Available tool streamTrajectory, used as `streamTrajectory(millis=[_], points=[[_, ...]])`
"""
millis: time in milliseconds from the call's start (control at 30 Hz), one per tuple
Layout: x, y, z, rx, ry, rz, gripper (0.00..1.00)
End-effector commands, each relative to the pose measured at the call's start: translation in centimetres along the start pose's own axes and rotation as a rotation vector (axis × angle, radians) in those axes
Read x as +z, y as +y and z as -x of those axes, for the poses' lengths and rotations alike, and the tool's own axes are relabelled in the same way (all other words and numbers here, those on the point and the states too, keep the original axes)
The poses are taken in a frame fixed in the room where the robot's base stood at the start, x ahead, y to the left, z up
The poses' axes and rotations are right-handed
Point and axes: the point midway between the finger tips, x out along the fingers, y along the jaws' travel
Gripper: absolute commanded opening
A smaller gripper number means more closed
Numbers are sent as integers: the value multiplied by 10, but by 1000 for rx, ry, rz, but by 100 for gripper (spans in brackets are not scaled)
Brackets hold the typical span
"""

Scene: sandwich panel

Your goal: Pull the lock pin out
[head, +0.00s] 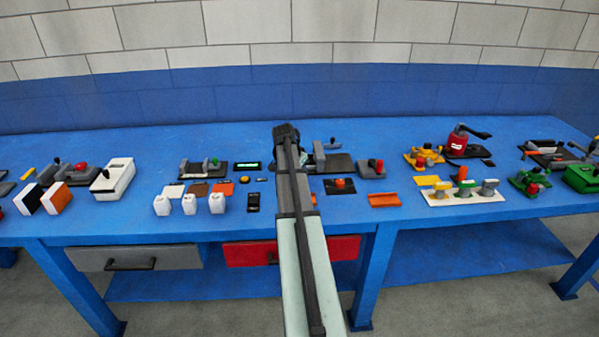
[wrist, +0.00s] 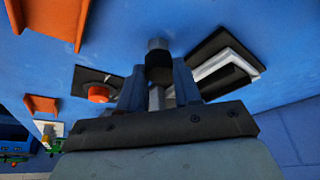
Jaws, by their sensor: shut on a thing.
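My gripper (wrist: 158,85) points at the bench in the wrist view, with a dark finger on each side. It is shut on a small grey post with a black band, which I take to be the lock pin (wrist: 158,48). A grey part continues below the band between the fingers. I cannot tell whether the pin still sits in a hole. In the head view my arm hides the fingertips and the pin. A dark base with grey blocks (head: 336,162) stands just right of my arm there.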

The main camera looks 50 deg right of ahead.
Motion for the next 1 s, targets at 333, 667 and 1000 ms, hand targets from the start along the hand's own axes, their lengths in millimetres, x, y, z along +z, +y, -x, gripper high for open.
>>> streamTrajectory(millis=[333,667,1000], points=[[-9,0,22,0,0,0,0],[-10,0,24,-2,4,0,39],[-10,0,23,-1,1,0,59]])
